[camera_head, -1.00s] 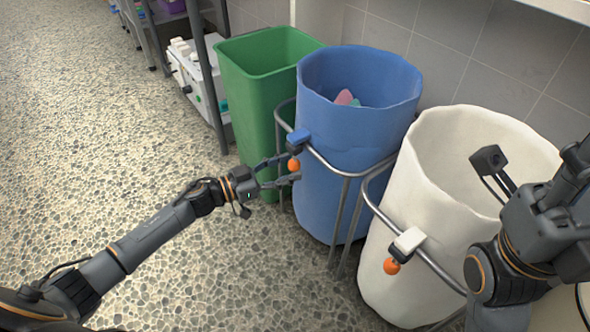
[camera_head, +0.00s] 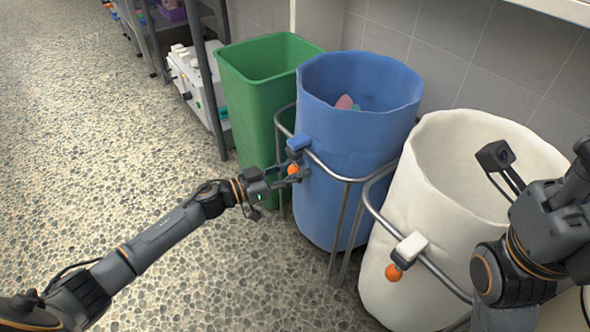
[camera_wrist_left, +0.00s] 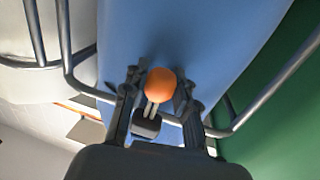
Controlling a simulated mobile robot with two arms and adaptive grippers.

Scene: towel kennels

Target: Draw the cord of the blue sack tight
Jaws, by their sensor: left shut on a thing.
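The blue sack (camera_head: 350,140) stands open in a metal ring stand, with a few coloured pieces inside. A blue cord lock (camera_head: 299,141) sits on the ring at its front left. An orange ball (camera_head: 293,170) hangs just below it. My left gripper (camera_head: 292,172) is shut on the orange ball, close to the sack's front. In the left wrist view the orange ball (camera_wrist_left: 161,84) sits between the fingers, with two short pale cords below it.
A white sack (camera_head: 420,220) with a white lock (camera_head: 411,246) and its own orange ball (camera_head: 394,272) stands to the right. A green bin (camera_head: 258,110) stands close on the left. A metal shelf (camera_head: 208,80) is behind. Pebbled floor at the left is clear.

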